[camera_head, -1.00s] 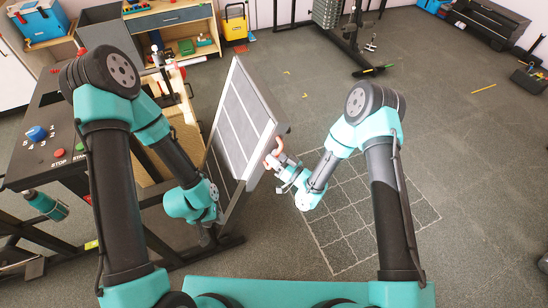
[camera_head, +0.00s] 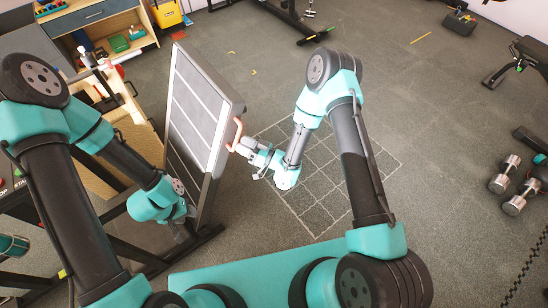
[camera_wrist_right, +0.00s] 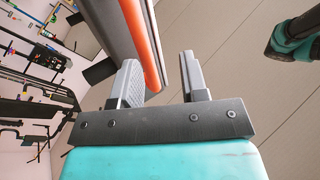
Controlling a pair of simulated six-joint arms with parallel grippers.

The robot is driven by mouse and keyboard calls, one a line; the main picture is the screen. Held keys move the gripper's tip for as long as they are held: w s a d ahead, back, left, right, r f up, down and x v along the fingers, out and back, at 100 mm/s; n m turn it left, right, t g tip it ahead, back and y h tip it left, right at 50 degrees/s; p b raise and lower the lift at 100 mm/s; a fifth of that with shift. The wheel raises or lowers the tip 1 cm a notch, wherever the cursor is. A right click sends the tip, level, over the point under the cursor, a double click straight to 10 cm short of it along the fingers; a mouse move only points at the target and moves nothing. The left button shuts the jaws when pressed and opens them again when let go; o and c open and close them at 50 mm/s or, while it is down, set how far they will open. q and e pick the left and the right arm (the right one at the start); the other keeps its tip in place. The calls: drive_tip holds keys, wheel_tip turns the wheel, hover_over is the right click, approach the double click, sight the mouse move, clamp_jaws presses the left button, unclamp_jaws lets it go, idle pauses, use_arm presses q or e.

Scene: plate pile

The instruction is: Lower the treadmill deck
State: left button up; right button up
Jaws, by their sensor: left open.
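The treadmill deck (camera_head: 196,105), grey panels in a dark frame, stands steeply raised left of centre in the head view. An orange handle (camera_head: 236,133) sticks out from its right edge; it also shows as an orange bar (camera_wrist_right: 143,40) in the right wrist view. My right gripper (camera_head: 245,148) is at this handle. In the right wrist view its fingers (camera_wrist_right: 162,82) are apart, with the bar close along the left finger; contact is unclear. My left gripper (camera_head: 190,228) is low beside the deck's lower end, left of it. Its fingertips are small and partly hidden.
Dumbbells (camera_head: 510,185) lie at the far right. A wooden workbench (camera_head: 115,30) stands at the back left. The treadmill's dark base frame (camera_head: 150,262) is low at left.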

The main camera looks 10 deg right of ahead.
drive_tip(key=v, duration=1.3)
drive_tip(key=w+d+f+m+t+h, duration=0.2)
drive_tip(key=d+f+m+h, duration=0.3)
drive_tip(key=d, duration=0.5)
drive_tip(key=shift+w+d+f+m+t+h, duration=0.4)
drive_tip(key=shift+f+m, duration=0.1)
drive_tip(key=shift+m, duration=0.5)
drive_tip(key=x, duration=1.7)
drive_tip(key=shift+a, duration=0.2)
clamp_jaws()
